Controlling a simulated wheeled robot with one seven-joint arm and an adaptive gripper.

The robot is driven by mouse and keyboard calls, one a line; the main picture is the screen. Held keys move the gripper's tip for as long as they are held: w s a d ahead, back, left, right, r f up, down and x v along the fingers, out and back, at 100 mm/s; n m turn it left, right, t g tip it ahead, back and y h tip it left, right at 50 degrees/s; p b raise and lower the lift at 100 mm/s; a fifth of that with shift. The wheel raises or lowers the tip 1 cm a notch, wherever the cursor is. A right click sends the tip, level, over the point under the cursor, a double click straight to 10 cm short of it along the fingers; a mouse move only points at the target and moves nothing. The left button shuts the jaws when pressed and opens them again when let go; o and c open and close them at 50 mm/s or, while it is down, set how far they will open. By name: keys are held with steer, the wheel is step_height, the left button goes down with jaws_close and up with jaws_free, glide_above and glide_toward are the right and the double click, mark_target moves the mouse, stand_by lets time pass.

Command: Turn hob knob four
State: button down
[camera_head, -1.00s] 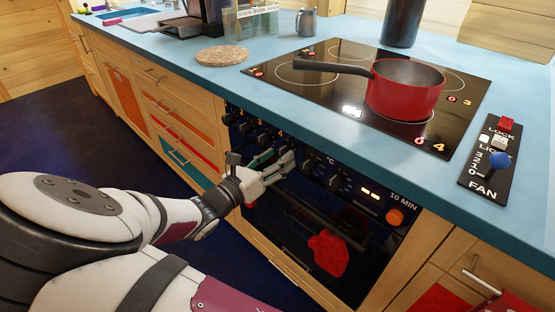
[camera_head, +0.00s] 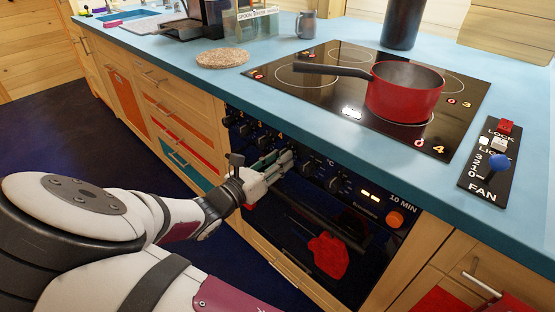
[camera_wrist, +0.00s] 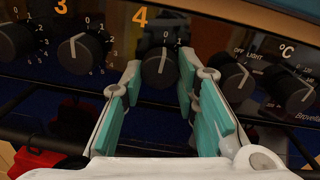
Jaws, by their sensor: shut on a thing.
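Hob knob four (camera_wrist: 157,66) is a round black knob under an orange 4 on the oven's dark front panel, in the middle of the wrist view. Its white mark points roughly up, near the 0. My gripper (camera_wrist: 159,76) is shut on this knob, with one teal-lined fingertip at its left side and one at its right. In the head view my gripper (camera_head: 287,160) reaches the panel below the hob and hides knob four there.
Knob three (camera_wrist: 83,52) is close on the left and the oven light knob (camera_wrist: 234,80) close on the right. The oven handle bar runs below. A red pot (camera_head: 404,92) stands on the black hob (camera_head: 335,92). A fan control panel (camera_head: 487,165) lies on the blue worktop.

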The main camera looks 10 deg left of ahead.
steer(key=shift+w+a+m+h+p, duration=0.15)
steer(key=shift+m+p, duration=0.3)
steer(key=shift+m, duration=2.5)
steer(key=shift+s+d+m+h+p, duration=0.1)
steer(key=shift+m+p, duration=0.3)
steer(key=shift+m, duration=2.5)
steer(key=shift+w+a+m+h+p, duration=0.15)
steer(key=shift+m+p, duration=0.3)
steer(key=shift+m, duration=2.5)
steer(key=shift+s, duration=0.1)
steer(key=c, duration=1.2)
jaws_free()
steer(key=v, duration=1.2)
